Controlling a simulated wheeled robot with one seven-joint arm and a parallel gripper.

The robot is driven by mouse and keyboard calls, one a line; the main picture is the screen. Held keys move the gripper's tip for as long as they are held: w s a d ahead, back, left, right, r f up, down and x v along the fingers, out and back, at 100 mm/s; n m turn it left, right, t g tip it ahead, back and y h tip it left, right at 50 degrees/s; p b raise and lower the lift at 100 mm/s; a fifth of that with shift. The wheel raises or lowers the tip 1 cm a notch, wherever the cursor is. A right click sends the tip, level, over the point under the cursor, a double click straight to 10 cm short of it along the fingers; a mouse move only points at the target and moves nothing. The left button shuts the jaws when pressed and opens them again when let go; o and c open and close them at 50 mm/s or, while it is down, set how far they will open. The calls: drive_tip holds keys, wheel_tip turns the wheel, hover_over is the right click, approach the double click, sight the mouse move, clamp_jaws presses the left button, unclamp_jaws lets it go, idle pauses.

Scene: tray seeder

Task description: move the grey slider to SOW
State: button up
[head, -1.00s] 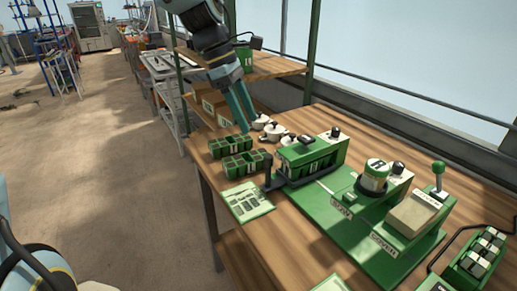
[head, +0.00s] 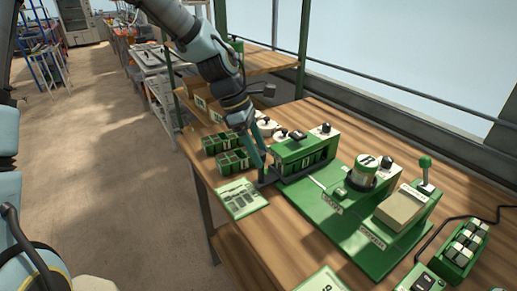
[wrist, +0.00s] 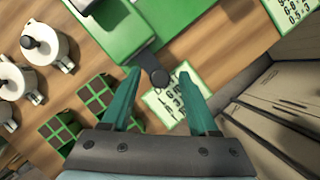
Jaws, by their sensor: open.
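The handle's low dark part also shows in the head view (head: 267,181). My gripper (wrist: 162,80) is open, with its teal fingers pointing down at the handle. In the head view the gripper (head: 258,166) is at the seeder's left end. No SOW mark is readable.
Green cell trays (head: 233,161) and white lidded pots (head: 267,126) stand beside my gripper. A printed card (head: 241,198) lies in front of the handle. A green jar (head: 366,171), a beige block (head: 400,208) and a green-knobbed lever (head: 425,172) stand to the right.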

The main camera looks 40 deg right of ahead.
clamp_jaws()
idle(0.4)
idle(1.0)
